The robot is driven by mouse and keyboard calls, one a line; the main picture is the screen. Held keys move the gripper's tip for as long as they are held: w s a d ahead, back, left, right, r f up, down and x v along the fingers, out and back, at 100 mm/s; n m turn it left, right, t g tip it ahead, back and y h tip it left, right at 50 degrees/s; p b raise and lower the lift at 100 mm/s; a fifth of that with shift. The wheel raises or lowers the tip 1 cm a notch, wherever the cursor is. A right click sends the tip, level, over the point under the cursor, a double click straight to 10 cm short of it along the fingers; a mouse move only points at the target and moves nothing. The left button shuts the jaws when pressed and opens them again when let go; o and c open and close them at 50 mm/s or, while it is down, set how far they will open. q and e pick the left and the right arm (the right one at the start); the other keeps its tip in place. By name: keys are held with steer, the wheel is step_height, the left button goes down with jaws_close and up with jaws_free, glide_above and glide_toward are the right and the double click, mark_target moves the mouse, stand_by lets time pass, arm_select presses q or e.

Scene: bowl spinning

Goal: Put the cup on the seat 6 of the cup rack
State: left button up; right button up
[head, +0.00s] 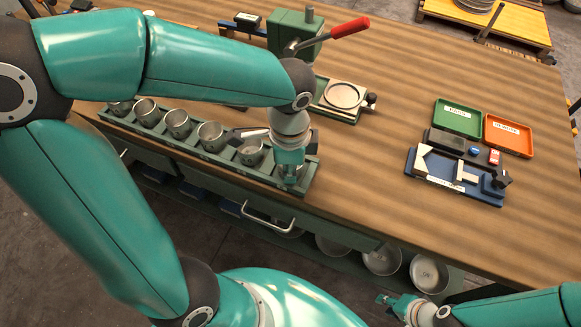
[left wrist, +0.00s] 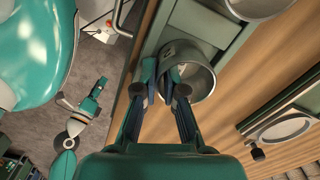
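The green cup rack (head: 215,158) runs along the front left edge of the bench, with several grey metal cups seated in a row. My left gripper (head: 289,172) is low at the rack's right end. In the left wrist view its fingers (left wrist: 161,82) straddle the near wall of a metal cup (left wrist: 201,77), one inside and one outside, and look closed on it. This cup is at the end of the rack (left wrist: 208,22); whether it rests fully in the seat is hidden. My right gripper (head: 386,302) is empty, low in front of the bench; its finger gap is too small to judge.
The neighbouring cup (head: 250,152) stands close to the left gripper. Behind are a green press with a red handle (head: 346,28) and a round-plated fixture (head: 343,96). Green (head: 458,117) and orange (head: 508,134) trays lie at right. The bench middle is clear.

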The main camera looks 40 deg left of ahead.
arm_select(q)
steer(key=o, duration=0.3)
steer(key=shift+r, duration=0.25)
step_height(320, 180, up, 12)
steer(key=p, duration=0.1)
steer(key=shift+f, duration=0.15)
stand_by(0.6)
